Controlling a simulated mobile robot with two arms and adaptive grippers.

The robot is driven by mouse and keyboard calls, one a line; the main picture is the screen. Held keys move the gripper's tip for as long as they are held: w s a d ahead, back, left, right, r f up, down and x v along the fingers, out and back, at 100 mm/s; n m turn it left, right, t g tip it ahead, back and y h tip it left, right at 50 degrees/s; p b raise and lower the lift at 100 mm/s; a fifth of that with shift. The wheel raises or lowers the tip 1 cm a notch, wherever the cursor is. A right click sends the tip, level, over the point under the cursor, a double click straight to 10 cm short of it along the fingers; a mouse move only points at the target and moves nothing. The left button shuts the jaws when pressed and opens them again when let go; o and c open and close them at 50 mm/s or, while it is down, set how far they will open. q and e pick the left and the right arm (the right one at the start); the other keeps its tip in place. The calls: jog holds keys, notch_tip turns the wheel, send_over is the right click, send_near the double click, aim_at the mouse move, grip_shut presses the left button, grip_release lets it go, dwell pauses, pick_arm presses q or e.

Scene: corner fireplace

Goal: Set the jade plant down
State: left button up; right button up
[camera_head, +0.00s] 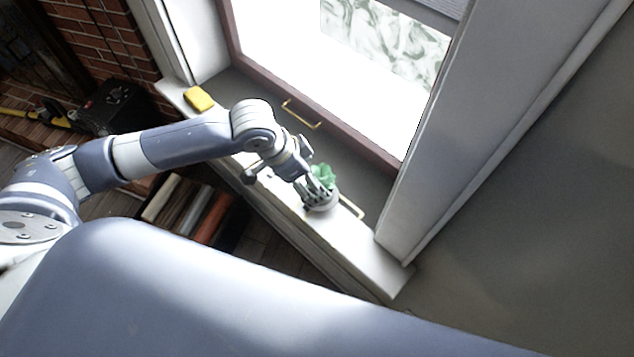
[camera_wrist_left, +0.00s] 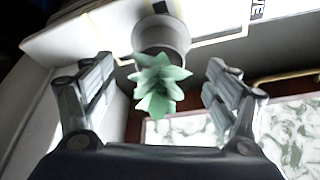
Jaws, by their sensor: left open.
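The jade plant (camera_head: 323,174) has green, pointed leaves and sits in a small grey pot. The pot appears to stand on the white window sill (camera_head: 365,250), near its right end. In the left wrist view the green leaves (camera_wrist_left: 160,84) are between my fingers and the grey pot (camera_wrist_left: 162,36) is beyond them. My left gripper (camera_wrist_left: 158,92) is open, with a finger apart from the leaves on either side. In the head view my left gripper (camera_head: 317,190) is at the plant and hides part of it. My right gripper is not in view.
A yellow block (camera_head: 199,98) lies at the sill's far left end. A thin pale outline (camera_head: 351,207) shows on the sill by the pot. The window frame with a brass handle (camera_head: 301,114) is behind. A shelf of books (camera_head: 188,208) is below. The sill's right end is clear.

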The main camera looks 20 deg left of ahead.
pick_arm(q)
jog(key=v, duration=0.5)
dwell(0.5)
